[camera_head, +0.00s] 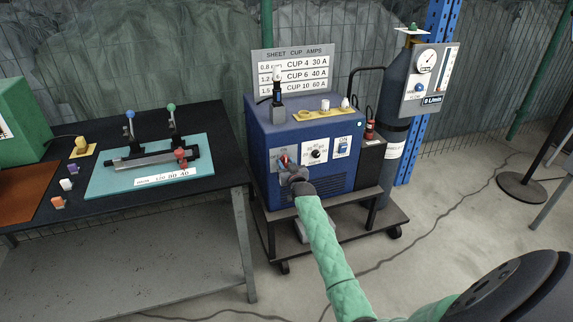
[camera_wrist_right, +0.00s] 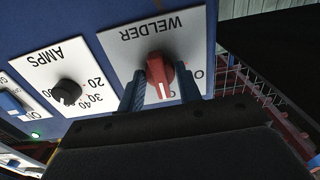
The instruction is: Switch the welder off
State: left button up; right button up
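The welder (camera_head: 285,130) is a blue box on a cart in the head view. Its red rotary knob (camera_head: 284,160) is at the left of the front panel, beside the AMPS dial (camera_head: 316,153). An O shows on the plate's right side. My right gripper (camera_wrist_right: 160,92) has one finger on each side of the knob, with gaps visible; it is open. My left gripper is out of view.
A blue switch (camera_head: 343,146) is right of the AMPS dial; a green light (camera_wrist_right: 36,135) shows near it. A gas cylinder (camera_head: 399,90) stands right of the welder. A black workbench (camera_head: 40,220) with a turquoise mat (camera_head: 105,182) is on the left. Cables cross the floor.

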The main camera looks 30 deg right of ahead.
aim_at(286, 163)
jog(key=shift+n+p, duration=0.3)
jog(key=shift+n, duration=0.3)
jog(key=n+p, duration=0.1)
jog(key=n, duration=0.8)
jog(key=o, duration=0.7)
jog(key=shift+s, duration=0.1)
jog(key=shift+p+v, duration=0.7)
jog(key=shift+v, duration=0.25)
jog(key=shift+p+v, duration=0.7)
jog(key=shift+v, duration=0.8)
